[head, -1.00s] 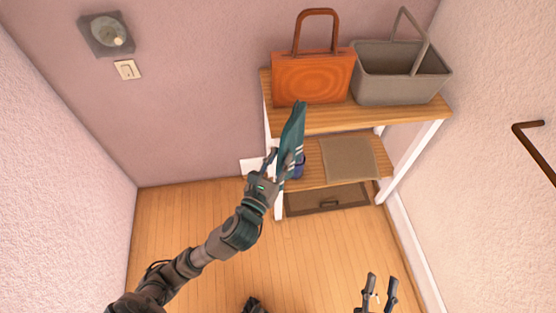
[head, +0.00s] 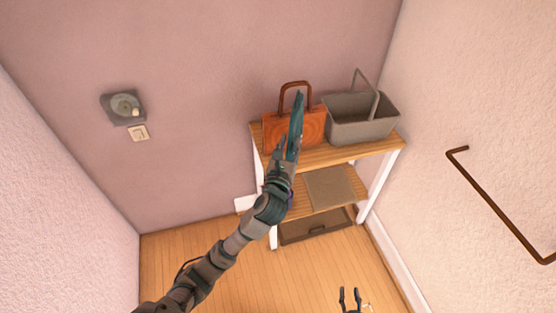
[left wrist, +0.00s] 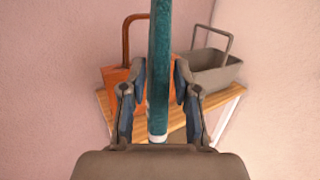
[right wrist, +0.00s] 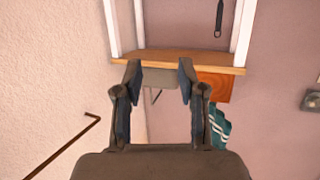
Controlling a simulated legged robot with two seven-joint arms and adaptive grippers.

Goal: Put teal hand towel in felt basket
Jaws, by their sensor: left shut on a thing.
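The teal hand towel (head: 296,122) is held upright in my left gripper (head: 287,158), in front of the orange bag in the head view. In the left wrist view the towel (left wrist: 160,65) stands between the two fingers of the left gripper (left wrist: 159,105), which are shut on it. The grey felt basket (head: 360,122) stands on the shelf top, right of the towel and apart from it. It also shows in the left wrist view (left wrist: 212,76). My right gripper (head: 350,298) is low at the bottom of the head view, open and empty; its fingers show apart in the right wrist view (right wrist: 159,90).
The orange wooden-looking bag (head: 275,130) with a brown handle stands left of the basket on the wooden shelf unit (head: 318,157). A brown folded item (head: 328,187) lies on the middle shelf. A brown wall rail (head: 495,205) is on the right wall. The floor in front is clear.

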